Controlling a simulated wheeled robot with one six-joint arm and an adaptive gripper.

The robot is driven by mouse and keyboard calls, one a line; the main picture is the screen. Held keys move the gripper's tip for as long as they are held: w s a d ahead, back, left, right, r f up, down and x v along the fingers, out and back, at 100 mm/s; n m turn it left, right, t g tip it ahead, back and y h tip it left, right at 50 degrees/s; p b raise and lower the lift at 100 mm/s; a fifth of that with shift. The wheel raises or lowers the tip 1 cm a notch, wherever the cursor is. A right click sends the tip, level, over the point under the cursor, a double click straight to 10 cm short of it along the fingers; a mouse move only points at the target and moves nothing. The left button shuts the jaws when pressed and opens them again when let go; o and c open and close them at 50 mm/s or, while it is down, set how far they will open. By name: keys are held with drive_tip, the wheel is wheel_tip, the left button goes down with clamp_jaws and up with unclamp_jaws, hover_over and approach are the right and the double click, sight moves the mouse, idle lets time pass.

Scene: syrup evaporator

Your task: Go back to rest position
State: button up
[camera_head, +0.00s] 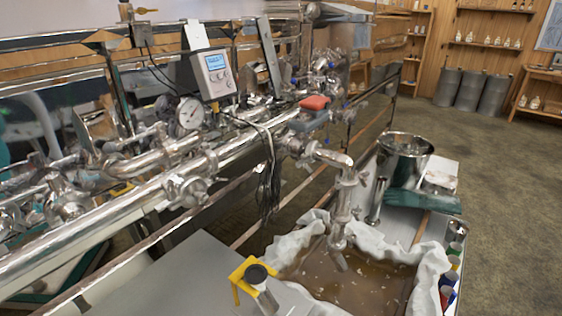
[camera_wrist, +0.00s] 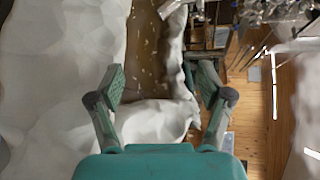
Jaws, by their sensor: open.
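My gripper (camera_wrist: 161,84) shows in the wrist view, with its two green-grey fingers spread apart. It is open, and nothing is between the fingertips. Beyond the fingers lie white crumpled cloth (camera_wrist: 148,122) and a strip of brown liquid (camera_wrist: 147,42). I cannot make out my gripper in the camera_head view.
In the camera_head view, steel pipes (camera_head: 165,152) with gauges run along the left. A cloth-lined basin (camera_head: 287,250) of brown liquid stands low at front centre, by a yellow stand (camera_head: 238,282). A steel pot (camera_head: 404,152) stands behind it. The floor (camera_head: 500,165) at right is clear.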

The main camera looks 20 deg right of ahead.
drive_tip(key=s+a+f+n+g+h, duration=0.3)
drive_tip(key=s+a+n, duration=0.4)
drive_tip(key=s+a, duration=0.55)
drive_tip(key=s+a+r+n+t+y, duration=0.2)
drive_tip(key=s+a+r+n, duration=0.4)
drive_tip(key=s+r+n, duration=0.5)
drive_tip(key=shift+s+n+t+y, duration=0.3)
drive_tip(key=shift+s+n+y, duration=0.4)
drive_tip(key=shift+n, duration=0.4)
